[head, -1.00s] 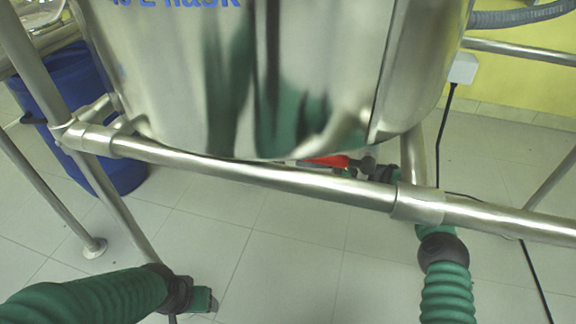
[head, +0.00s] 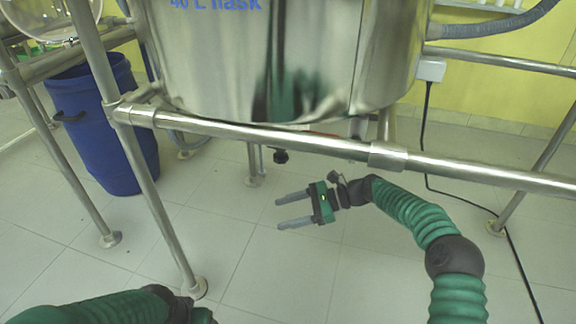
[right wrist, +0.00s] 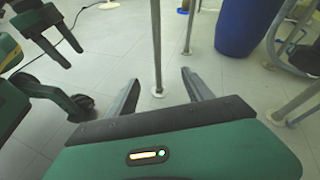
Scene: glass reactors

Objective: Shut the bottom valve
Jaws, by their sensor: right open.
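The steel vessel (head: 290,65) marked "40 L flask" hangs above a horizontal frame rail (head: 250,138). A sliver of red-orange (head: 318,133), perhaps the bottom valve's handle, shows between the vessel and the rail. A black knob (head: 281,156) hangs just below the rail. The valve's position cannot be told. My right gripper (head: 278,211) is open and empty below the rail, fingers pointing left, apart from the knob; its fingers also show in the right wrist view (right wrist: 160,77). My left gripper, at the lower left in the head view, shows open and empty in the right wrist view (right wrist: 75,58).
A blue barrel (head: 100,120) stands at the left behind the frame legs. Frame legs (head: 168,210) stand on the tiled floor. A black cable (head: 510,230) runs down from a white box (head: 430,70) on the right. The floor under the rail is mostly clear.

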